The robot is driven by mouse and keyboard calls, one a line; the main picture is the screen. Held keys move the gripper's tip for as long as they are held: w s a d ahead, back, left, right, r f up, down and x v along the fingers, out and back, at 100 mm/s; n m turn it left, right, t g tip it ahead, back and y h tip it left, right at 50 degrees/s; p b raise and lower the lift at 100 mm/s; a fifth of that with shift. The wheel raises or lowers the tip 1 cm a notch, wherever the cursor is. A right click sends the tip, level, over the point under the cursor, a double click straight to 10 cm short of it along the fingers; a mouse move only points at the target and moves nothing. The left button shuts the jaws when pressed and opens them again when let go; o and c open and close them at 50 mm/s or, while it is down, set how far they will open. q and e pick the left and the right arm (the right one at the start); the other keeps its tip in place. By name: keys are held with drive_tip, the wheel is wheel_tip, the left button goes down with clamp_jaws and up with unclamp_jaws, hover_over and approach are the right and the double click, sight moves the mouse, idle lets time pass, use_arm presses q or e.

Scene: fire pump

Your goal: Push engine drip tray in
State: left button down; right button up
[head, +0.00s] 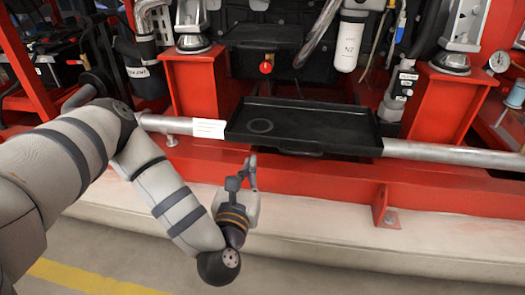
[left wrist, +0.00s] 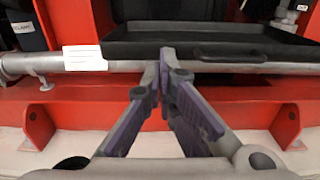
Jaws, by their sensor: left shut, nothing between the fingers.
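The black engine drip tray (head: 330,130) sticks out over the red base frame, below the engine and in line with the silver pipe. A faint ring mark shows on its floor. It also shows in the left wrist view (left wrist: 200,48), with a handle on its front face right of my fingers. My left gripper (head: 252,157) is shut and empty, with its fingertips up, just in front of and below the tray's front left part. In the left wrist view the fingertips (left wrist: 160,58) overlap the tray's front left edge; I cannot tell whether they touch. My right gripper is not in view.
A silver pipe (head: 450,154) runs along the frame on both sides of the tray. Red mounts (head: 197,88) stand left and right of it. A red bracket (head: 381,207) juts out at the lower right. The pale concrete plinth (head: 330,235) in front is clear.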

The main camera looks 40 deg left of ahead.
sight(258, 143)
use_arm(q)
drive_tip(key=b+x, duration=0.2)
drive_tip(key=x, duration=0.7)
drive_tip(key=shift+w+a, duration=0.2)
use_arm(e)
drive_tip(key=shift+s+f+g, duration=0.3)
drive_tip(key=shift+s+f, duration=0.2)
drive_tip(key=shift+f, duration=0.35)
use_arm(q)
drive_tip(key=shift+w, duration=0.1)
